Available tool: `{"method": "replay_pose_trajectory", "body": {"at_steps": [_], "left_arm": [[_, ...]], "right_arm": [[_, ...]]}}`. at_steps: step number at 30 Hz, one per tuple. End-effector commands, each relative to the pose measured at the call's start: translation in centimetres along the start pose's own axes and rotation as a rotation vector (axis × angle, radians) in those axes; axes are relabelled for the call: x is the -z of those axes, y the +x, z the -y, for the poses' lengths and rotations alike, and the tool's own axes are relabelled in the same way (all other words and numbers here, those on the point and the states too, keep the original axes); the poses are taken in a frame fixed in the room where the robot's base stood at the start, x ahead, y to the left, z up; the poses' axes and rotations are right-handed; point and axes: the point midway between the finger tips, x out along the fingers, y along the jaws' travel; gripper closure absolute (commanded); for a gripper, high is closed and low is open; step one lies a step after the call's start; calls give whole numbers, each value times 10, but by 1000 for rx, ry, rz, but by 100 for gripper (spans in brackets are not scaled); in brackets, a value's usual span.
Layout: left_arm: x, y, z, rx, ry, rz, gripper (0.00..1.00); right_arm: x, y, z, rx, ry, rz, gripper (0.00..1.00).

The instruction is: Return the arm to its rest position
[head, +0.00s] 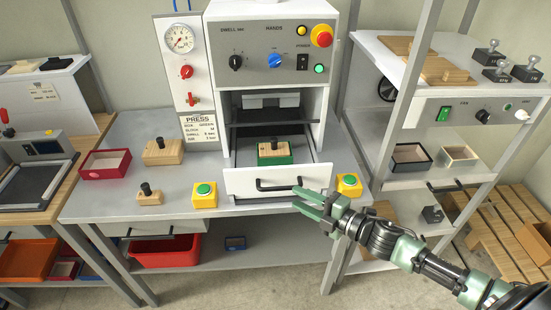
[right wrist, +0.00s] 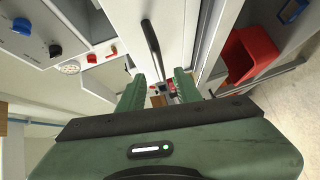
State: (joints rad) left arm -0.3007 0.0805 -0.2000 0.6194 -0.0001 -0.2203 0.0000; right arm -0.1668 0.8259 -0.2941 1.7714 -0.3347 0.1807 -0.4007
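My right gripper (head: 303,199) reaches in from the lower right, its green fingers just in front of the press drawer (head: 240,183), near the right end of its black handle (head: 275,186). In the right wrist view my right gripper (right wrist: 160,78) has its two fingers apart with nothing held between them. The drawer handle (right wrist: 152,42) shows there beyond the fingertips, apart from them as far as I can tell. The drawer is pulled out and holds a green box with a wooden block (head: 273,150) in it. My left gripper is not in view.
Yellow button boxes stand at the table front, left (head: 204,196) and right (head: 349,186) of the drawer. A shelf unit (head: 437,110) stands close on the right, beside my right arm. A red bin (head: 165,252) is below the table. Floor in front is clear.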

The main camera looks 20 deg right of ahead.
Motion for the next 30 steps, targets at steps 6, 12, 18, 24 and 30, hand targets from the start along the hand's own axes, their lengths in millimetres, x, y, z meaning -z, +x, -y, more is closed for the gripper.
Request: {"method": "replay_pose_trajectory", "body": {"at_steps": [6,12,18,24,30], "left_arm": [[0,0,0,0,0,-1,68],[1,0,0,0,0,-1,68],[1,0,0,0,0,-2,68],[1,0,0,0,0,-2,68],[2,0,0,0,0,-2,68]], "right_arm": [[3,1,3,0,50,37,66],[16,-6,26,41,387,297,66],[46,-55,74,178,847,646,66],[83,-103,104,312,1124,865,66],[118,-142,120,425,1300,1008,66]]}}
